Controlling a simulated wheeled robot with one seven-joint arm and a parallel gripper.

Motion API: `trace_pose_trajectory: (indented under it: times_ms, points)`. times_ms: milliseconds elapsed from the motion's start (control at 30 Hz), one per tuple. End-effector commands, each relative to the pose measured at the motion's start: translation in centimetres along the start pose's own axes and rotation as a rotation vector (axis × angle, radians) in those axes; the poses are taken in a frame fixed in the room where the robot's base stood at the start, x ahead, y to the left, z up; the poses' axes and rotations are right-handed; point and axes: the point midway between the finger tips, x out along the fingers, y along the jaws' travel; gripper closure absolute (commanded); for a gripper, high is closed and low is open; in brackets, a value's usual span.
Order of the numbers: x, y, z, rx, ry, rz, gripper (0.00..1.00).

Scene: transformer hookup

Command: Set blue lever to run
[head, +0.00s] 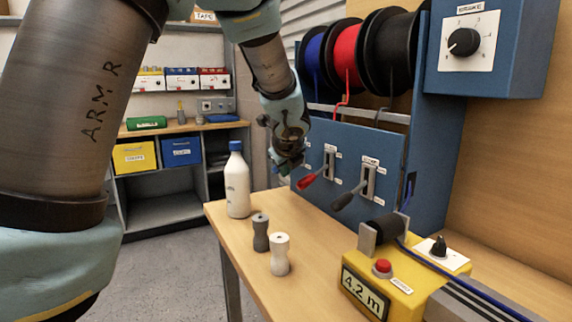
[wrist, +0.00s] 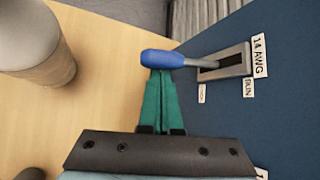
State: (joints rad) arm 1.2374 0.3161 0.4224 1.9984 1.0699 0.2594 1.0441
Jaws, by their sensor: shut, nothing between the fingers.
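The blue lever (wrist: 161,59) shows in the wrist view, its blue knob at the end of a grey stalk. The stalk comes out of a slotted metal plate (wrist: 243,58) on the blue panel, on the side of the slot away from the "RUN" label (wrist: 248,87). A "14 AWG" label (wrist: 259,56) is beside the plate. My gripper (wrist: 162,76) has its teal fingers shut and empty, tips right at the knob; whether they touch it I cannot tell. In the head view my gripper (head: 286,168) is beside the panel and mostly hides the blue lever.
A red lever (head: 306,181) and a black lever (head: 343,200) stick out of the panel (head: 385,148) to the right. A white bottle (head: 237,185) and two spool-shaped pieces (head: 260,232) (head: 280,254) stand on the table (head: 315,262). A yellow meter box (head: 400,285) is in front.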

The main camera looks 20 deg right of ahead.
Motion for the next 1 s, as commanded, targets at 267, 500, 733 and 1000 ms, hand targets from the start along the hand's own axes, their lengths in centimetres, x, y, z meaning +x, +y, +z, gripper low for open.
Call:
trace_pose_trajectory:
  times_ms: [267,500,733,1000]
  points:
    - [1.18,-0.01,0.05,0.000,-0.001,-0.001,1.00]
    - [1.13,-0.02,0.06,0.000,0.000,0.000,1.00]
    - [0.73,-0.18,0.37,0.015,0.000,0.017,1.00]
    - [0.66,-0.07,0.46,0.039,0.000,0.047,1.00]
